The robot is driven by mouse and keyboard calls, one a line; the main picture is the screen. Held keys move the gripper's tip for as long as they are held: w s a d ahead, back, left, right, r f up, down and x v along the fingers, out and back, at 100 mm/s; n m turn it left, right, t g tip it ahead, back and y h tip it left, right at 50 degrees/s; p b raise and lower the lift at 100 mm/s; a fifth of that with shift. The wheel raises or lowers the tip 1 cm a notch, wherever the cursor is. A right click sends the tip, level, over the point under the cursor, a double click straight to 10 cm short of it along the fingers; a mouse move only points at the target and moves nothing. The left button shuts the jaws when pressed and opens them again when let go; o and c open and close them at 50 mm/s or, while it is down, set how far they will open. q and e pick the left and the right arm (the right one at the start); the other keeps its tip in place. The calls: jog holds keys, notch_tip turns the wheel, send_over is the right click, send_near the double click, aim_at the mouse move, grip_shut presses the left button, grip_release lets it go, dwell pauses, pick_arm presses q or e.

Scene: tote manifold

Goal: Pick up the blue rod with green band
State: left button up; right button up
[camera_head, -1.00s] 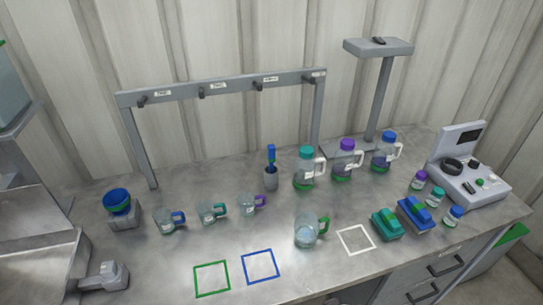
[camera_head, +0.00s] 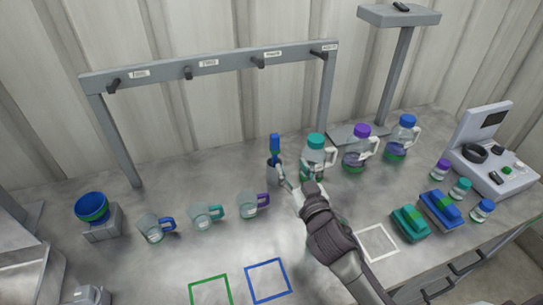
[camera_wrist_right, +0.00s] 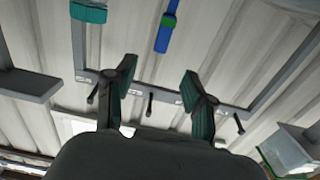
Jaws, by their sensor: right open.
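The blue rod with a green band (camera_head: 275,145) stands upright in a small grey holder (camera_head: 272,172) on the bench. In the right wrist view the rod (camera_wrist_right: 166,28) shows at the top, beyond and between the open fingers. My right gripper (camera_head: 292,178) reaches in from the lower right, close to the holder and just right of it in the head view. In the wrist view its two fingers (camera_wrist_right: 159,70) are spread with nothing between them. The rod is not gripped. My left gripper is not in view.
A teal-lidded jug (camera_head: 314,158) stands close right of my gripper; a purple-lidded jug (camera_head: 358,150) and a blue-lidded jug (camera_head: 402,138) stand farther right. Clear mugs (camera_head: 205,217) stand left. A hook rack (camera_head: 210,65) rises behind. Bare bench lies around the blue square (camera_head: 268,262).

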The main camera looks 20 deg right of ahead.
aim_at(276, 141)
jog(key=w+p, duration=0.1)
jog(key=w, duration=0.6)
jog(key=shift+a+p, duration=0.2)
jog(key=shift+p, duration=0.1)
jog(key=shift+w, duration=0.75)
jog(key=w, duration=0.5)
jog(key=shift+a+f+p, duration=0.1)
jog(key=shift+a+p, duration=0.05)
jog(key=shift+p, duration=0.25)
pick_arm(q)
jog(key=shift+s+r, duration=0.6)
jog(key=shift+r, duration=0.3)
pick_arm(e)
jog(key=shift+s, duration=0.1)
